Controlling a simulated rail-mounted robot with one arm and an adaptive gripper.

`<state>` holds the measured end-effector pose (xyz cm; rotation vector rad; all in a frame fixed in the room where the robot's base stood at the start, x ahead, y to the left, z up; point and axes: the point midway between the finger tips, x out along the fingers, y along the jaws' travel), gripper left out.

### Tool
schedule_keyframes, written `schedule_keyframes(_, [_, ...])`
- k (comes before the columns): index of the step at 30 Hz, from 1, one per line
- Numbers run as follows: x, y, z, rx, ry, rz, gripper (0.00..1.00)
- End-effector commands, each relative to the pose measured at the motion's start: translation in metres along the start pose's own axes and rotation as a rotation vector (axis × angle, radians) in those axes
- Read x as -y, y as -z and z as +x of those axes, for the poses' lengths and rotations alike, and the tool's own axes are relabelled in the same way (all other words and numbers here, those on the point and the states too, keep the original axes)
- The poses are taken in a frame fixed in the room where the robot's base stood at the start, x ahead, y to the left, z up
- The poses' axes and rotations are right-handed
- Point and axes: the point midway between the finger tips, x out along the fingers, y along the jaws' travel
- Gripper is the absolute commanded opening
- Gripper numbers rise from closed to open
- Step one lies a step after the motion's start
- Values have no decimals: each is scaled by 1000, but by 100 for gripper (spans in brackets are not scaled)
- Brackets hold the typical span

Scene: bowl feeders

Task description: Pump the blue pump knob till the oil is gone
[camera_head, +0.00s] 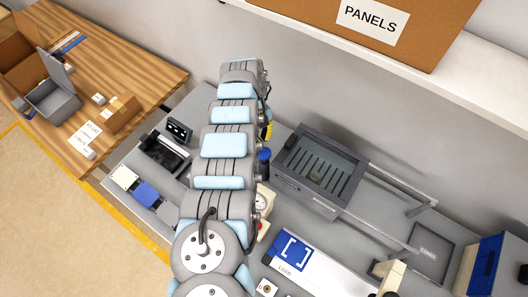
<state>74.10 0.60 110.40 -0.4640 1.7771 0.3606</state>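A blue knob (264,155) shows just right of my arm, on top of a dark upright body. I take it for the pump knob; my arm hides what lies to its left. My arm reaches from the bottom of the view up past the knob. My gripper is not visible; the arm's links cover the area beneath them. No oil can be made out.
A grey slotted box (320,172) stands right of the knob. A round gauge (262,202) and a red button (264,226) sit below it. A blue-and-white LOAD panel (293,252) is at the front. A shelf (400,66) overhangs the back.

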Motion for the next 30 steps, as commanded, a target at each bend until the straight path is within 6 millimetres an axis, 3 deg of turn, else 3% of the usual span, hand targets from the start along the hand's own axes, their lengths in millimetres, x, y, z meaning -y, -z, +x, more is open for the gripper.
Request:
schedule_keyframes(15, [0, -1, 54, 1, 1, -1, 0])
schedule_keyframes(30, [0, -1, 60, 1, 1, -1, 0])
